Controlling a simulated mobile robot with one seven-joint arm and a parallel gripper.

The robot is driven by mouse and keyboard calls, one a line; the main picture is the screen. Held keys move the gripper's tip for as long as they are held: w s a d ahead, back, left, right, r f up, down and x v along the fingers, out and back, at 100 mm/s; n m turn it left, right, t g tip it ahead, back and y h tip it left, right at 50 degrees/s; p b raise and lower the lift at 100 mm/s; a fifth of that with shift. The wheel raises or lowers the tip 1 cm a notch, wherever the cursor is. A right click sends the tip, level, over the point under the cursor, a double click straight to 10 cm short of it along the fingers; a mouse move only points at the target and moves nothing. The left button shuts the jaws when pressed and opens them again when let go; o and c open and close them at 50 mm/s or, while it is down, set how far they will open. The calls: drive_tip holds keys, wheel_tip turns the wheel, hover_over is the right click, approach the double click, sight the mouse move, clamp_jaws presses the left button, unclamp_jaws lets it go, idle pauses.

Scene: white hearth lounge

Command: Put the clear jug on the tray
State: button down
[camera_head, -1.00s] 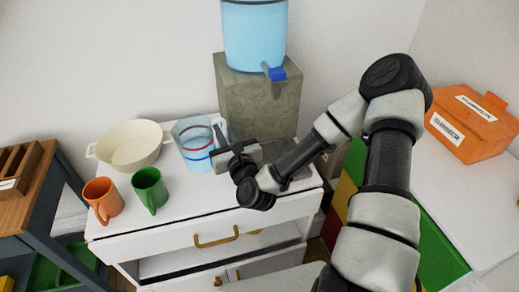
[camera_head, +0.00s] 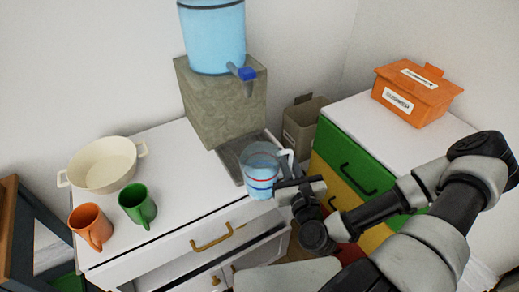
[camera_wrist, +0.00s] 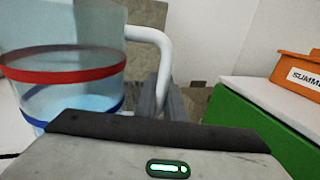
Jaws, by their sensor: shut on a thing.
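The clear jug (camera_head: 262,172), with a red band, a blue band and a white handle, is upright at the front right of the white cabinet top. My gripper (camera_head: 287,184) is shut on the jug's handle from the right. In the wrist view the jug (camera_wrist: 65,85) fills the left side, and its handle runs down to my fingers (camera_wrist: 163,100). The grey tray (camera_head: 230,157) lies in front of the stone-like dispenser block. The jug covers part of the tray's right front; I cannot tell whether it touches it.
A blue water dispenser (camera_head: 213,40) with a blue tap stands on the block (camera_head: 222,105). A cream pot (camera_head: 103,165), an orange mug (camera_head: 90,225) and a green mug (camera_head: 138,205) stand on the left. An orange box (camera_head: 415,95) sits on the right-hand cabinet.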

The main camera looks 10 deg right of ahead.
drive_tip(key=w+b, duration=0.1)
drive_tip(key=b, duration=0.2)
drive_tip(key=w+b, duration=0.2)
drive_tip(key=w+f+b, duration=0.1)
drive_tip(key=w+b, duration=0.1)
drive_tip(key=b, duration=0.1)
drive_tip(key=shift+w+b, duration=0.2)
drive_tip(key=shift+b, duration=0.1)
drive_tip(key=w, duration=0.4)
drive_tip(key=w+b, duration=0.1)
drive_tip(key=w, duration=0.3)
drive_tip(key=w+a+r, duration=0.1)
drive_tip(key=w, duration=0.3)
drive_tip(key=shift+w+a+r+b, duration=0.1)
drive_tip(key=shift+w+b, duration=0.15)
drive_tip(key=shift+b, duration=0.15)
drive_tip(key=shift+f+b, duration=0.65)
drive_tip(key=shift+f, duration=1.1)
drive_tip(key=shift+f, duration=0.25)
drive_tip(key=c, duration=1.8)
unclamp_jaws()
drive_tip(key=shift+c, duration=0.2)
